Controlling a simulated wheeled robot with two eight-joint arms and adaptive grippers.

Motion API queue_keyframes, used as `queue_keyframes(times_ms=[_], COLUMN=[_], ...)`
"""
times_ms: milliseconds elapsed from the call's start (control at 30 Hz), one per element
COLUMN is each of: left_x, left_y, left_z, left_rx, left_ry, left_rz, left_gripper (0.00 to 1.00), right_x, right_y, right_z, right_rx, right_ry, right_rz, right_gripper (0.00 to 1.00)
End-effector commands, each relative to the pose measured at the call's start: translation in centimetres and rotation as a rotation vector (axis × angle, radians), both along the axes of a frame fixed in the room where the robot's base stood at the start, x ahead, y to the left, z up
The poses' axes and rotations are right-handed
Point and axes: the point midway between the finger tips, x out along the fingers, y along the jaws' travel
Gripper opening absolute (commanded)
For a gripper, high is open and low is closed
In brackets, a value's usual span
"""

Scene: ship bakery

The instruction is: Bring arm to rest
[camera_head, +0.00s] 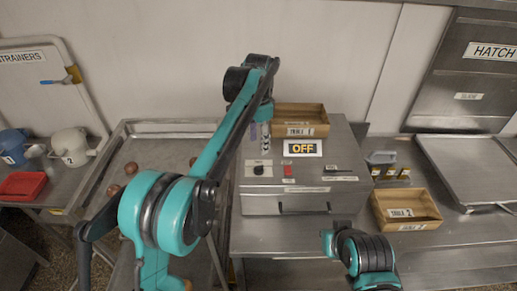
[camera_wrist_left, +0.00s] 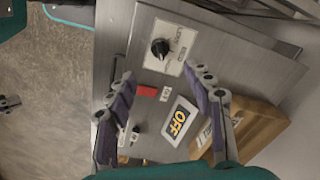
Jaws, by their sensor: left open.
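My left arm (camera_head: 215,150) comes in from the lower left and reaches up over the machine. The machine carries an OFF sign (camera_head: 303,147), a red switch (camera_head: 302,175) and a black knob (camera_head: 258,170). Part of my right arm (camera_head: 365,255) shows at the bottom centre right, folded low; its gripper is not visible.
A wooden box (camera_head: 300,112) sits on top of the machine, and another wooden box (camera_head: 405,210) stands on the counter to its right. A steel tray (camera_head: 470,165) lies further right. At the left are a red tray (camera_head: 22,186) and a white jug (camera_head: 70,147).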

Motion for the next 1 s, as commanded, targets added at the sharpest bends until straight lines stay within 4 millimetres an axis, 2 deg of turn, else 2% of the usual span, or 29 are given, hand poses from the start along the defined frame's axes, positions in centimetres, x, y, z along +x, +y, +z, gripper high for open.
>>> queue_keyframes(times_ms=[467,633,767,867,1000], left_x=[0.0,-1.1,-3.7,-6.6,-11.2], left_y=[0.0,1.4,4.2,6.7,9.9], left_z=[0.2,0.2,-0.3,-1.2,-3.3], left_rx=[0.000,-0.009,-0.031,-0.058,-0.102], left_ry=[0.000,-0.028,-0.094,-0.159,-0.248], left_rz=[0.001,0.053,0.172,0.290,0.454], left_gripper=[0.52,0.52,0.52,0.52,0.52], right_x=[0.0,0.0,0.0,0.0,0.0], right_y=[0.0,0.0,0.0,0.0,0.0], right_z=[0.0,-1.0,-2.9,-4.6,-6.7], right_rx=[0.000,0.000,0.000,0.000,0.000], right_ry=[0.000,0.000,0.000,0.000,0.000], right_rz=[0.000,0.000,0.000,0.000,0.000], right_gripper=[0.00,0.00,0.00,0.00,0.00])
